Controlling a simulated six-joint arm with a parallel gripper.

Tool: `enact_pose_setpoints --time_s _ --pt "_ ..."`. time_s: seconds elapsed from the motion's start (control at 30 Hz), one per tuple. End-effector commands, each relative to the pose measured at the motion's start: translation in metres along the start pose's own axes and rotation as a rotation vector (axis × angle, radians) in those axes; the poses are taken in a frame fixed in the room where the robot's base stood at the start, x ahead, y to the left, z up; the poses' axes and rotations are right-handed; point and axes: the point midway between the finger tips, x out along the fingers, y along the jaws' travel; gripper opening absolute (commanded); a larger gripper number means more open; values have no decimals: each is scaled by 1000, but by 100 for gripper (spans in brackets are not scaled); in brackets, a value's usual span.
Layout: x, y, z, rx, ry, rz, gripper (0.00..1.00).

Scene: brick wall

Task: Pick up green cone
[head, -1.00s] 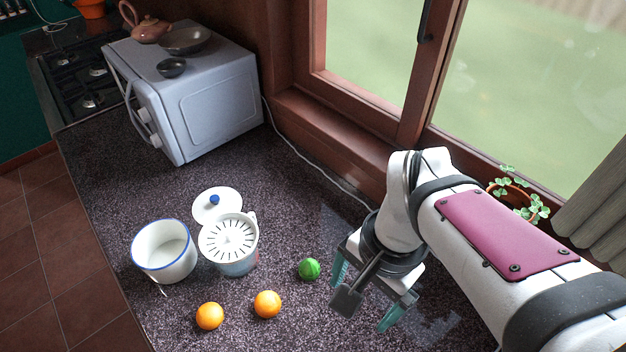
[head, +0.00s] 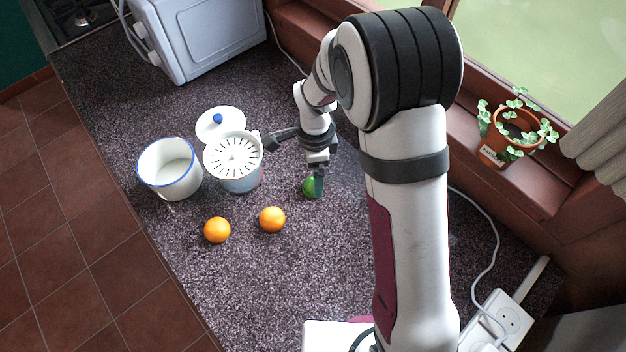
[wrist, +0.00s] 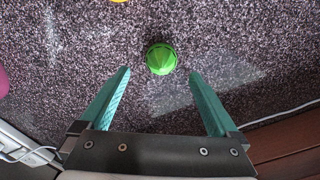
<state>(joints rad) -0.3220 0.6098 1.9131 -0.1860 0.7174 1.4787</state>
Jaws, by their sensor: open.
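The green cone (head: 308,187) sits on the dark speckled counter, partly hidden behind a finger of my gripper in the head view. In the wrist view the green cone (wrist: 161,59) looks like a small ribbed, rounded shape seen from above. It lies just past the fingertips, roughly centred between them. My gripper (wrist: 160,72) is open, with its two teal fingers wide apart and nothing between them. In the head view my gripper (head: 320,185) points down at the cone. I cannot tell its exact height above the counter.
Two oranges (head: 272,219) (head: 217,230) lie left of the cone. A white juicer (head: 234,158), a blue-rimmed pot (head: 170,170) and a white lid (head: 220,124) stand further left. A microwave (head: 205,35) is at the back. A potted plant (head: 512,130) sits on the windowsill. The front counter (head: 270,290) is clear.

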Motion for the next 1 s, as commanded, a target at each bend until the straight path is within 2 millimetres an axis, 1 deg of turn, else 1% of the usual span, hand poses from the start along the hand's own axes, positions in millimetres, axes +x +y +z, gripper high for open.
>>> enact_pose_setpoints --time_s 0.1,0.23,0.33,0.47,0.5,0.57,0.6,0.67,0.7,0.77,0.9,1.0 --pt "25 0 2 -1 0 6 96" --pt "46 -1 3 0 0 3 96" --pt "51 -1 3 0 0 2 96" --pt "51 -2 3 0 0 1 96" --pt "50 -2 3 0 0 1 94" --pt "50 -2 3 0 0 1 84" --pt "50 -2 3 0 0 1 76" --pt "50 -2 3 0 0 1 66" --pt "50 -2 3 0 0 1 58" --pt "50 -2 3 0 0 1 48" --pt "50 -2 3 0 0 1 22" --pt "50 -2 3 0 0 1 7"
